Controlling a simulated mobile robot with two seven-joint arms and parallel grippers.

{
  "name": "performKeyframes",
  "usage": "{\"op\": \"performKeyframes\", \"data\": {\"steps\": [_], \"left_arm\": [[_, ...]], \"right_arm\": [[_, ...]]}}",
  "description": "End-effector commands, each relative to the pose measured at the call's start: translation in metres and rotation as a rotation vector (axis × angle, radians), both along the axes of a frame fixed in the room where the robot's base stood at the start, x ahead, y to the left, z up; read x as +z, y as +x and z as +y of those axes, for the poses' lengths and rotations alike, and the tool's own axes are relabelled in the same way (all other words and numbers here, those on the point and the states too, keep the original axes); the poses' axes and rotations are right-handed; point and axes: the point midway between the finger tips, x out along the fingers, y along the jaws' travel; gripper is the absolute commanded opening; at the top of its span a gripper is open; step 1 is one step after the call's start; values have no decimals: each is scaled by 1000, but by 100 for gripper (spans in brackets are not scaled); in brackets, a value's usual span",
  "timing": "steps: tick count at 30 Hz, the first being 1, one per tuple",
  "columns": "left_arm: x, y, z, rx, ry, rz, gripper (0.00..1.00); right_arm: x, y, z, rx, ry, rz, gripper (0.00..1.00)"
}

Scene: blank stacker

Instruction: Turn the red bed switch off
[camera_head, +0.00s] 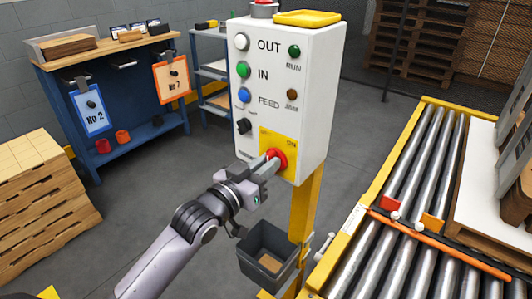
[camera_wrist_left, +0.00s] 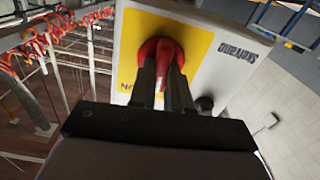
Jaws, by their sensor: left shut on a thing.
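The red bed switch (camera_head: 277,158) is a red rotary knob on a yellow plate (camera_head: 287,143), low on the front of a white control box (camera_head: 310,110). My left gripper (camera_head: 271,163) reaches it from the lower left and is shut on its handle. In the left wrist view the red switch (camera_wrist_left: 162,60) sits between my two dark fingers (camera_wrist_left: 163,85), its grip running up and down the picture. The fingers hide part of the plate's lettering. My right gripper is not in view.
The box stands on a yellow post (camera_head: 305,205), with a dark grey bin (camera_head: 268,254) below it. Other buttons, a green one (camera_head: 243,69) and a black knob (camera_head: 243,126), sit above the switch. A roller conveyor (camera_head: 400,190) is at right, stacked boards (camera_head: 45,190) at left.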

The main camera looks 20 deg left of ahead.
Motion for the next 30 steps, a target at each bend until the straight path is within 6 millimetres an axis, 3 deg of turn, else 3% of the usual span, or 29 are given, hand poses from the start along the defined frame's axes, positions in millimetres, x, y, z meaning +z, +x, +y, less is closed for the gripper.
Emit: {"op": "performKeyframes", "data": {"steps": [15,30], "left_arm": [[2,1,3,1,-440,160,0],[-1,2,4,0,-660,237,0]], "right_arm": [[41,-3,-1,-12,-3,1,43],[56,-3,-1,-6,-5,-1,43]]}}
